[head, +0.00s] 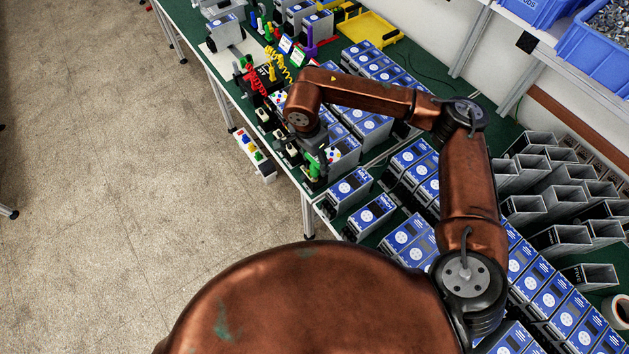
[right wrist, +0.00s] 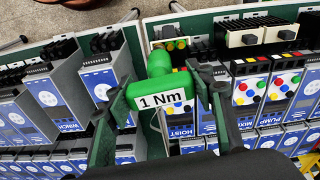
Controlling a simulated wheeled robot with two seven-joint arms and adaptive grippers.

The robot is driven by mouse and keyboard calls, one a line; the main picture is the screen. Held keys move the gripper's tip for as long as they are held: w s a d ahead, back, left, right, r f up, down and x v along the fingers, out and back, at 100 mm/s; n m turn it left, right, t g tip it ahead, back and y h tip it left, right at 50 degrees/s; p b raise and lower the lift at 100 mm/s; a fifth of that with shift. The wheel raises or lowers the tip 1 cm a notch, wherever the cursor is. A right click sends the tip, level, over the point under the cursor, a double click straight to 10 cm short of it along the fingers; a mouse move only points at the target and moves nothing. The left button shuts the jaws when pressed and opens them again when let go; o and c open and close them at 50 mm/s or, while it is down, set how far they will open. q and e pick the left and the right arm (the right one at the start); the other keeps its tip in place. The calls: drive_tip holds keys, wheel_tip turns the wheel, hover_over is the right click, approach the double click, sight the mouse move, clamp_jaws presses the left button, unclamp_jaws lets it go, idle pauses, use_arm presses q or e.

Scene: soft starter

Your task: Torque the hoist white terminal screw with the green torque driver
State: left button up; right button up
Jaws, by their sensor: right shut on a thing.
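My right gripper (head: 314,160) is shut on the green torque driver (right wrist: 165,95), which carries a white "1 Nm" label. In the right wrist view the driver lies between both fingers, with its rounded green end pointing up the picture. A unit labelled HOIST (right wrist: 181,131) shows just below and to the right of the driver, partly covered by it and the right finger. Its terminal screws, including the white one, cannot be made out there. In the head view a bit of green from the driver (head: 314,171) shows at the gripper. My left gripper is not in view.
Rows of blue-faced units (head: 408,236) and grey empty housings (head: 560,200) crowd the green bench. A yellow tray (head: 368,30) lies farther back.

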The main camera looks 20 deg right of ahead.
drive_tip(key=shift+n, duration=0.3)
drive_tip(key=shift+r, duration=0.1)
drive_tip(key=n+b, duration=0.3)
drive_tip(key=shift+f+n, duration=0.25)
drive_tip(key=shift+n, duration=0.05)
drive_tip(key=shift+r+n+t+b, duration=0.1)
drive_tip(key=shift+n+t+b, duration=0.25)
drive_tip(key=shift+n, duration=0.25)
drive_tip(key=shift+r, duration=0.1)
